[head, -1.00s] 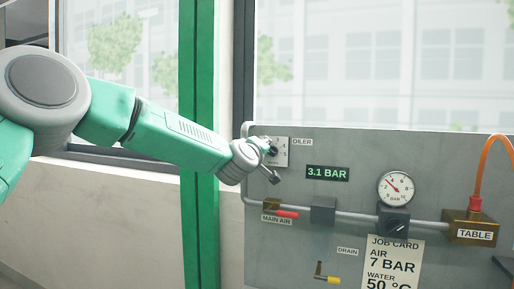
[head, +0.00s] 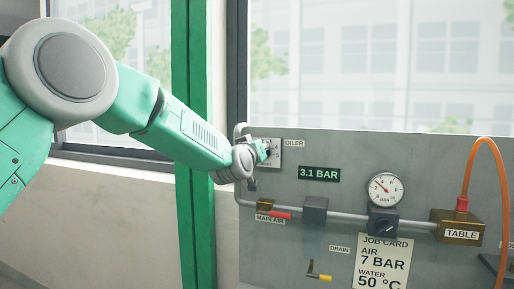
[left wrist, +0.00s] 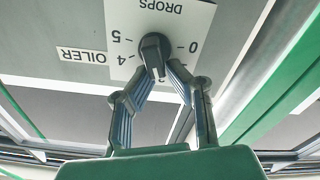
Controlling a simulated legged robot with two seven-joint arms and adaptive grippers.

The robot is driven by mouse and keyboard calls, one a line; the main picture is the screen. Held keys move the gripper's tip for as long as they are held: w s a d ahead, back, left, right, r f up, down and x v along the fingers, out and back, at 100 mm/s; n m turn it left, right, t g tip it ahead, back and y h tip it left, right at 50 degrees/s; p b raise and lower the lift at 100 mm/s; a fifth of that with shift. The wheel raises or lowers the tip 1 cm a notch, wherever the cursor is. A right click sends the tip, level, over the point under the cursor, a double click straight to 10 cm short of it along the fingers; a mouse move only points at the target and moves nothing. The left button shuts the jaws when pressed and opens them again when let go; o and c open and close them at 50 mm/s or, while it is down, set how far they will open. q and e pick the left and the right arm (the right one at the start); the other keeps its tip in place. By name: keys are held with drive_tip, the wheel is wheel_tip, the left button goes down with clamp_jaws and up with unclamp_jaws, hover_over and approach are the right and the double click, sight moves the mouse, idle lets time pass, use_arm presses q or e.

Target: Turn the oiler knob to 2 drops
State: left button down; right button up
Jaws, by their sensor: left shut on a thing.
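The oiler knob (left wrist: 155,50) is a small dark grey bar knob on a white dial plate (left wrist: 190,18), which shows upside down in the left wrist view. DROPS and the digits 0, 4 and 5 can be read there; other digits are partly hidden by the fingers. My left gripper (left wrist: 160,68) is shut on the knob, one fingertip on each side. Which digit the knob points to cannot be told. In the head view my left gripper (head: 262,153) is at the white plate (head: 274,148), left of the OILER label (head: 294,143), and covers most of the knob.
The grey panel (head: 340,160) also carries a green 3.1 BAR display (head: 319,174), a red-handled main air valve (head: 279,214), a gauge (head: 385,189), a yellow-tipped drain lever (head: 320,277) and a job card (head: 383,262). A pipe (head: 345,218) runs below the oiler. A green post (head: 195,200) stands left.

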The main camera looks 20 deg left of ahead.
use_arm(q)
drive_tip(key=shift+s+d+f+m+g+h, duration=0.1)
drive_tip(key=shift+d+f+m+g+h, duration=0.2)
drive_tip(key=shift+f, duration=0.5)
drive_tip(key=shift+d+f+g, duration=0.1)
drive_tip(key=shift+d+f, duration=0.25)
drive_tip(key=shift+f, duration=0.4)
drive_tip(key=c, duration=1.6)
unclamp_jaws()
drive_tip(key=shift+s, duration=0.15)
drive_tip(key=shift+o, duration=0.2)
drive_tip(key=shift+w+d+r, duration=0.15)
drive_tip(key=shift+w+d, duration=0.05)
drive_tip(key=shift+w, duration=0.25)
drive_tip(key=shift+s+a+r, duration=0.2)
drive_tip(key=shift+a+r, duration=0.05)
drive_tip(key=shift+r, duration=0.05)
drive_tip(key=shift+a+f, duration=0.1)
drive_tip(key=shift+a, duration=0.3)
drive_tip(key=s, duration=1.2)
drive_tip(key=shift+a, duration=0.2)
